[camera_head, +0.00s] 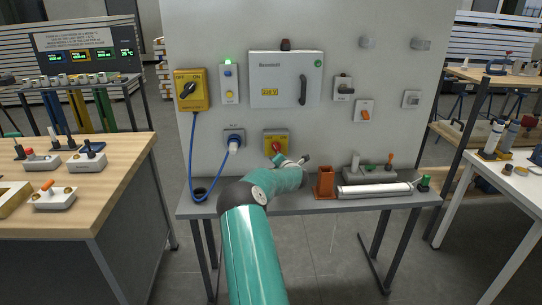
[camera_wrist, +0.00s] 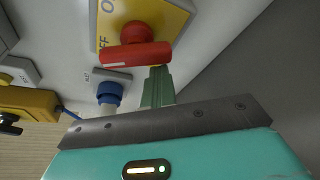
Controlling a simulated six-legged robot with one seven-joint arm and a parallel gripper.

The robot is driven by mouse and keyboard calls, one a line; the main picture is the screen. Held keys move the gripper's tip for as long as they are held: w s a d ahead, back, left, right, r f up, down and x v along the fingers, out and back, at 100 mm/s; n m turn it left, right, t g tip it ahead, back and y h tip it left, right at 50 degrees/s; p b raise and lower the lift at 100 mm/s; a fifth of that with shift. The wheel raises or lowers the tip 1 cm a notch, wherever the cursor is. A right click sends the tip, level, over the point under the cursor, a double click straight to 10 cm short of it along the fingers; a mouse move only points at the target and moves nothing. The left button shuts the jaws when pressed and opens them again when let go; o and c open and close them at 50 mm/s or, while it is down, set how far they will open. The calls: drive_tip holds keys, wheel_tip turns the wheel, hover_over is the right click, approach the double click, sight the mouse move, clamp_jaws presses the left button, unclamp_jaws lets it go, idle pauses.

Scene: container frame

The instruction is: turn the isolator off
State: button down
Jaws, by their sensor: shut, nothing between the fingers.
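The isolator is a yellow plate (camera_head: 284,136) with a red rotary handle (camera_head: 276,146), low in the middle of the grey panel in the head view. In the wrist view its yellow plate (camera_wrist: 172,18) carries "ON" and "OFF" lettering, and the red handle (camera_wrist: 135,54) lies across as a bar beneath a round red hub. My gripper (camera_wrist: 158,72) is shut and empty, its green fingertips close beside the bar's lower edge, right of its middle. Whether they touch it cannot be told.
A blue socket with a plug (camera_head: 234,139) sits just left of the isolator. A yellow box with a black knob (camera_head: 188,90) and a grey cabinet (camera_head: 286,80) are above.

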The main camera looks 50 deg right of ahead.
drive_tip(key=shift+s+d+n, duration=0.2)
drive_tip(key=shift+n, duration=0.1)
drive_tip(key=shift+s+d+r, duration=0.1)
drive_tip(key=shift+r, duration=0.05)
idle(1.0)
idle(0.4)
wheel_tip(320, 180, down, 3)
drive_tip(key=w+a, duration=0.2)
drive_tip(key=w, duration=0.1)
drive_tip(key=v, duration=1)
drive_tip(key=shift+s+a+r, duration=0.15)
drive_tip(key=shift+s+r, duration=0.05)
